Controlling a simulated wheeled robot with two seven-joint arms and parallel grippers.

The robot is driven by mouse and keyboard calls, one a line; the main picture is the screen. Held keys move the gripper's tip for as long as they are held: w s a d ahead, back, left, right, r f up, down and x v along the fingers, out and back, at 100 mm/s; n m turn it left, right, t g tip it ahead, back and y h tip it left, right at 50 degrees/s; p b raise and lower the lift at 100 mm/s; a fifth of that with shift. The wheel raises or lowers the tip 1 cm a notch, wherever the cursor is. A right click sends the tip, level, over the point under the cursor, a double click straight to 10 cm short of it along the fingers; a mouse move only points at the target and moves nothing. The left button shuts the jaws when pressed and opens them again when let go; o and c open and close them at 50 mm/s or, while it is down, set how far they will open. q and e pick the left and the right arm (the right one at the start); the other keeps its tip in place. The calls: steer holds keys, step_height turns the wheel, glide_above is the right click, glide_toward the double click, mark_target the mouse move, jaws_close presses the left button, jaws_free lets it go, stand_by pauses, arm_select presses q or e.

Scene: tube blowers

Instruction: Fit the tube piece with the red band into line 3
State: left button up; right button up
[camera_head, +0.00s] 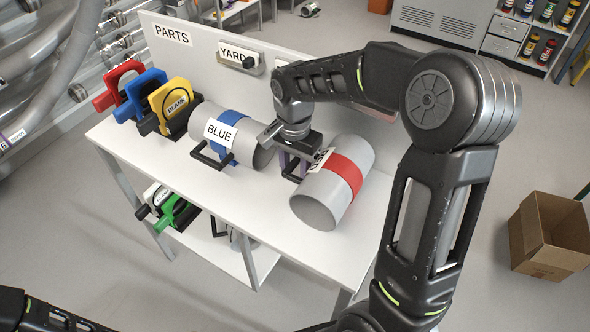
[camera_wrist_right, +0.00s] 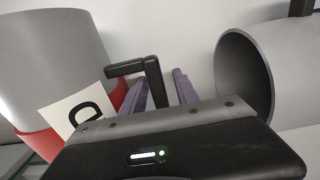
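The grey tube piece with the red band (camera_head: 345,172) lies on the white table, with a white label partly hidden by my right gripper. In the right wrist view its red band (camera_wrist_right: 40,142) and grey wall (camera_wrist_right: 50,60) are at the left. Its black handle (camera_wrist_right: 152,78) reaches between the purple fingers of my right gripper (camera_wrist_right: 160,88). The fingers are apart, with a gap showing beside the handle. In the head view the right gripper (camera_head: 292,160) is low beside this tube, mostly hidden by its own wrist. My left gripper is out of view.
A tube with a blue band (camera_head: 228,128) lies close on the left; its open end (camera_wrist_right: 245,75) is near the right gripper. Red, blue and yellow blanks (camera_head: 178,105) stand further left. A back panel (camera_head: 200,45) rises behind. A cardboard box (camera_head: 548,235) is on the floor.

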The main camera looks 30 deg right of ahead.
step_height(320, 180, up, 12)
stand_by(0.4)
steer(key=shift+w, duration=0.1)
stand_by(0.6)
